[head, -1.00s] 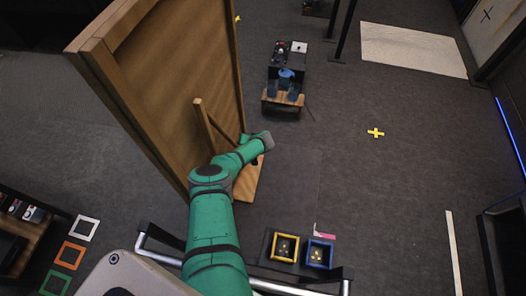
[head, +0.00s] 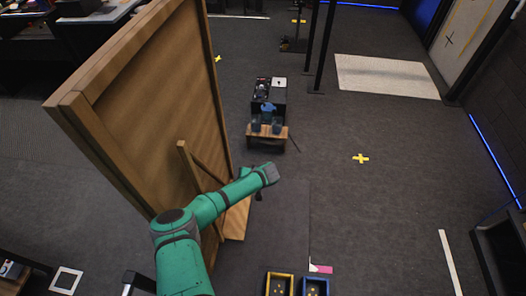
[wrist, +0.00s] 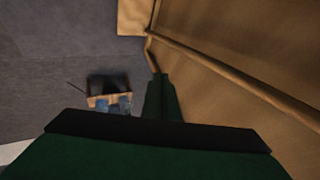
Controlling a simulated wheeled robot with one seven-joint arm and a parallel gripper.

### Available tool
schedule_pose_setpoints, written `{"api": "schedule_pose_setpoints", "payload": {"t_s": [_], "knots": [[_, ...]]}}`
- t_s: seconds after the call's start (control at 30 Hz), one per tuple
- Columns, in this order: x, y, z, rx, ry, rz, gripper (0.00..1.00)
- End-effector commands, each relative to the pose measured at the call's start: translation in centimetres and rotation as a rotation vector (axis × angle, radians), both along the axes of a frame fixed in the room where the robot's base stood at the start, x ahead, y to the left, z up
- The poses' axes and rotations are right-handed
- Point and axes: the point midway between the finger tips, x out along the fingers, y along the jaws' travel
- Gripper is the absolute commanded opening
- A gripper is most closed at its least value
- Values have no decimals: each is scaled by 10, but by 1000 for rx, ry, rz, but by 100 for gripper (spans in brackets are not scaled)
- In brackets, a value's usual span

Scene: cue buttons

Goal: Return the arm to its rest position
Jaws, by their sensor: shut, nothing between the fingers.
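My green arm crosses the lower left of the head view, bent at a grey joint, with a grey wrist end near the middle. It is in front of a large wooden board and its brace. My gripper (wrist: 162,85) shows in the wrist view as a narrow dark green piece beyond a black band, shut and holding nothing. In the head view its fingers are hidden or too small to make out.
The wooden board (head: 150,100) stands close beside my arm on a foot (head: 238,218). A low bench (head: 268,132) with blue items stands ahead. Yellow (head: 280,285) and blue (head: 314,287) trays sit at the bottom. The floor to the right is mostly clear, with a yellow cross (head: 360,158).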

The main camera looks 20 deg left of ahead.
Motion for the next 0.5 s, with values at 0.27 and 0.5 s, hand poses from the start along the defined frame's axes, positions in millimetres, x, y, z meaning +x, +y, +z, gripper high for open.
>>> {"api": "schedule_pose_setpoints", "payload": {"t_s": [0.27,0.5], "knots": [[0,-1,0,1,0,-1,0],[1,7,-10,1,2,2,0]]}}
